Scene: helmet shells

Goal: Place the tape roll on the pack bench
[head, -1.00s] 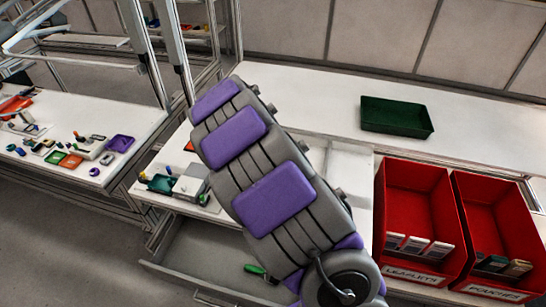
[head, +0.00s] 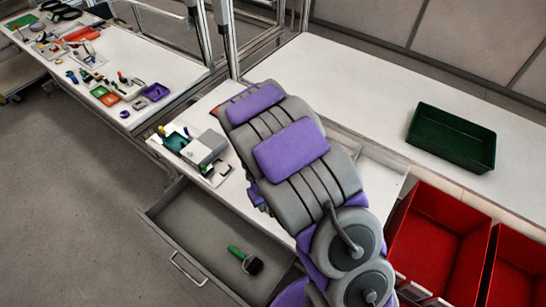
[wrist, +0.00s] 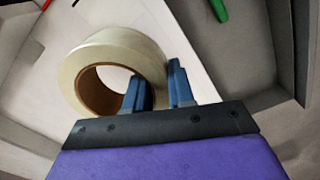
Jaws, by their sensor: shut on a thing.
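The tape roll (wrist: 118,48) is a cream roll with a brown core, seen in the wrist view. My gripper (wrist: 155,76) is shut on its wall, with one blue finger inside the core and the other outside. In the head view my arm hides the gripper and the roll. A long white bench (head: 345,85) runs along the back, and a lower white worktop (head: 215,105) stands in front of it. No label shows which surface is the pack bench.
An open grey drawer (head: 190,220) at lower left holds a green-handled brush (head: 245,260). A dark green tray (head: 451,138) stands on the back bench, with clear surface to its left. Red bins (head: 437,235) are at right. A cluttered white table (head: 120,60) is at left.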

